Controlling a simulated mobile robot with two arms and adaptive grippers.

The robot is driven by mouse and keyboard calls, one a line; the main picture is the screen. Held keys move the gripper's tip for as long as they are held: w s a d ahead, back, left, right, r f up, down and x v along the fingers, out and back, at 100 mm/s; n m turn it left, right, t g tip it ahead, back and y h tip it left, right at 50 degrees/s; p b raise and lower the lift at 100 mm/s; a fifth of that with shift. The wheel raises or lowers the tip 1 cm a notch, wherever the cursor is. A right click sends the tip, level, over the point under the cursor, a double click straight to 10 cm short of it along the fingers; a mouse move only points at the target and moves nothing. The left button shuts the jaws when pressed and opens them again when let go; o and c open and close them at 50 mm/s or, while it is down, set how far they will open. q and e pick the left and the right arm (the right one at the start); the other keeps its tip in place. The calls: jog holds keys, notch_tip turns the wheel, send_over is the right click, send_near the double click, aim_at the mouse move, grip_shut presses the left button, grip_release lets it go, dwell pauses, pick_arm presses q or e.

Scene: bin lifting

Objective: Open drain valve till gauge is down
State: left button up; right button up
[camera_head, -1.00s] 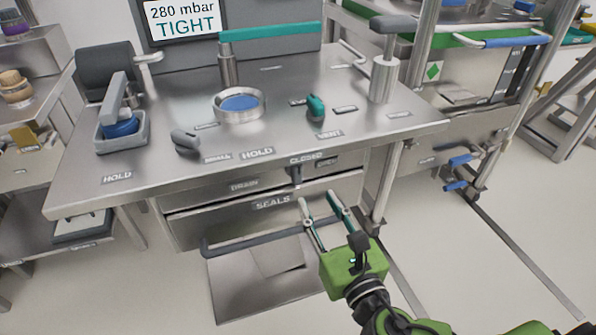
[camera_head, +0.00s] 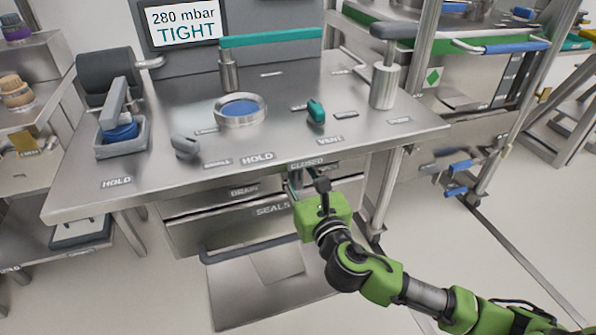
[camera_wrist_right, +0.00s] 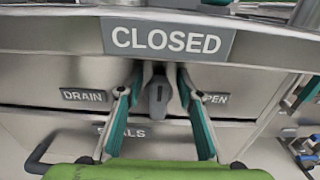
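The drain valve's dark grey lever (camera_wrist_right: 157,97) hangs straight down under the table edge, below the CLOSED label (camera_wrist_right: 168,40). DRAIN (camera_wrist_right: 83,96) is marked to its left and OPEN to its right. My right gripper (camera_wrist_right: 158,95) is open, with a teal-padded finger on each side of the lever and gaps between. In the head view my right gripper (camera_head: 309,180) reaches the table's front edge and its body hides the lever. The gauge screen (camera_head: 181,22) reads 280 mbar TIGHT. My left gripper is not in view.
The steel table (camera_head: 180,178) overhangs the drawer front marked SEALS (camera_head: 230,222), which has a dark bar handle. A grey knob (camera_head: 185,145) and a teal vent knob (camera_head: 316,111) stand on the tabletop. A rack with blue valve handles (camera_head: 460,166) is at right.

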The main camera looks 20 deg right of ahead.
grip_shut()
